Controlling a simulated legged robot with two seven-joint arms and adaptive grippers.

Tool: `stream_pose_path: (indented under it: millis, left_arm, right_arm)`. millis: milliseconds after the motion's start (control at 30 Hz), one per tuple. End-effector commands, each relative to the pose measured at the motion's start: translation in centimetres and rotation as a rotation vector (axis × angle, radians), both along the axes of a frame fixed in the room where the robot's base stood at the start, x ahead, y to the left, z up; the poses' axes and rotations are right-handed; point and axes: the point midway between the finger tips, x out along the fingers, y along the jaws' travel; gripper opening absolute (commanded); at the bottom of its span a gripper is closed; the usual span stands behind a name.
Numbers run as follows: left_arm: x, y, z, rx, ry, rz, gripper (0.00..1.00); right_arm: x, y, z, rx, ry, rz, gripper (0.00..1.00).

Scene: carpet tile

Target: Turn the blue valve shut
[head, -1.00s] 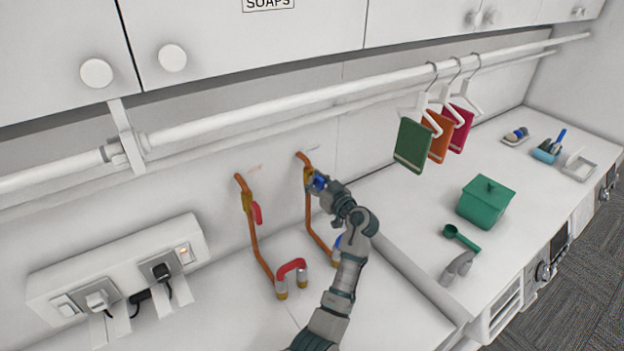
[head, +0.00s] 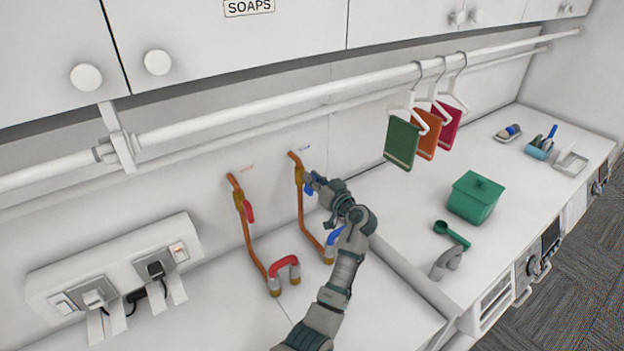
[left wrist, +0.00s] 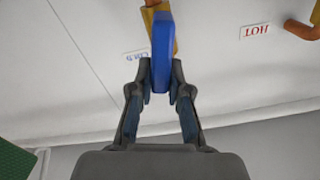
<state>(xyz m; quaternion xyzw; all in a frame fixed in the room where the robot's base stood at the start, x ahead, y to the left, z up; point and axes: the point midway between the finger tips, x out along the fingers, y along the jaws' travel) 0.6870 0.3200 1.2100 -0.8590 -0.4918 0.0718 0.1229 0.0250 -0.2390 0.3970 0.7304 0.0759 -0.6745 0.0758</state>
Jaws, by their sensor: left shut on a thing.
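The blue valve handle (head: 309,188) sits on a brass valve body (head: 299,174) on the right-hand copper pipe (head: 301,215) at the wall. In the left wrist view, the blue handle (left wrist: 161,50) runs lengthwise between my fingertips. My left gripper (left wrist: 160,88) is shut on its end, with a finger on either side. In the head view, my left gripper (head: 314,181) reaches the handle from the right and partly covers it. My right gripper is not in view.
A red-handled valve (head: 249,211) is on the pipe to the left. Red (head: 284,262) and blue (head: 334,236) bent pieces stand below. A socket box (head: 115,268) is at left. A green pot (head: 475,197), green scoop (head: 452,234) and hanging cloths (head: 402,143) are at right.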

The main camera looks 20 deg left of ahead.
Motion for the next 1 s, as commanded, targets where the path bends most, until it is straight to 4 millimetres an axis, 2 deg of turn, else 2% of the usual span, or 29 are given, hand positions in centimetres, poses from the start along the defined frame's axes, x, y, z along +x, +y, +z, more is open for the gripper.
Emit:
stream_pose_path:
  millis: [33,267,1000]
  left_arm:
    - [0.3,-0.3,0.8,0.030,0.025,-0.008,0.00]
    - [0.7,-0.5,0.6,0.142,0.213,-0.007,0.00]
    - [1.8,-1.1,-1.0,0.495,0.817,-0.006,0.00]
  right_arm:
    - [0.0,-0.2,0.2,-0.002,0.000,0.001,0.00]
    - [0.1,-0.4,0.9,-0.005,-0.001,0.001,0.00]
    - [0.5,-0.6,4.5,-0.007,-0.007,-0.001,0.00]
